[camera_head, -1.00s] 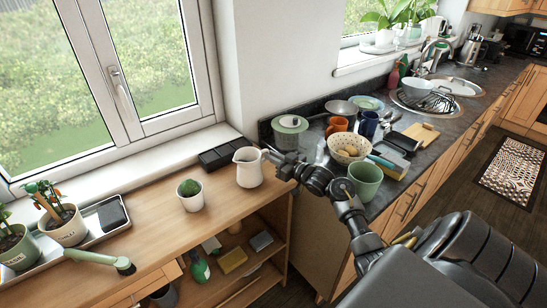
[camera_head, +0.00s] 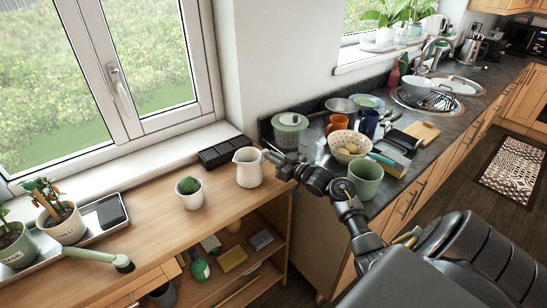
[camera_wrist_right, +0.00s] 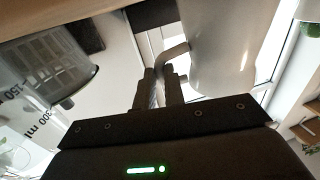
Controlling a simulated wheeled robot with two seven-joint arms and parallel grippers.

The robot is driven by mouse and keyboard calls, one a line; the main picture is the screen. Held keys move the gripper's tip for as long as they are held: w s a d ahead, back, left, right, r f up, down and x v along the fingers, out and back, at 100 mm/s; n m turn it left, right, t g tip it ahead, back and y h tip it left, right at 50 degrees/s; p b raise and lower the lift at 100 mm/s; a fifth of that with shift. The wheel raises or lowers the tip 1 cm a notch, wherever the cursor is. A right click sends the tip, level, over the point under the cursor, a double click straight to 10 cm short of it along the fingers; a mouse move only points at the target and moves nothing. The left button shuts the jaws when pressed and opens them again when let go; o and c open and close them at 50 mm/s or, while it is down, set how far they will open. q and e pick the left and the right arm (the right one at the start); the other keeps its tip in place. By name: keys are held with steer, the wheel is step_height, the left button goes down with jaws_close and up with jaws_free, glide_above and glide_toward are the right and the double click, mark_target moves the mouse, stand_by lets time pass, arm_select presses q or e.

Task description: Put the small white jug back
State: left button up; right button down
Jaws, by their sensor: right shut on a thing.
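The small white jug (camera_head: 249,170) is upright over the right end of the wooden sideboard top, near the window wall. Whether its base touches the wood I cannot tell. My right gripper (camera_head: 270,159) is shut on its handle, on the jug's right side. In the right wrist view the jug (camera_wrist_right: 222,45) fills the upper middle, and its handle (camera_wrist_right: 176,51) runs into the shut fingers of my right gripper (camera_wrist_right: 160,84). My left gripper is not in view.
A cactus in a white pot (camera_head: 190,199) stands left of the jug. A black segmented box (camera_head: 224,152) lies behind it by the sill. On the counter to the right are a patterned bowl (camera_head: 348,151) and a green cup (camera_head: 366,184). Bare wood lies in front of the jug.

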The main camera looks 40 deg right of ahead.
steer(key=shift+f, duration=0.2)
steer(key=c, duration=1.4)
jaws_free()
steer(key=s+d+b, duration=0.1)
steer(key=s+b, duration=0.1)
steer(key=s, duration=0.8)
steer(key=shift+s+d, duration=0.35)
steer(key=shift+d, duration=0.05)
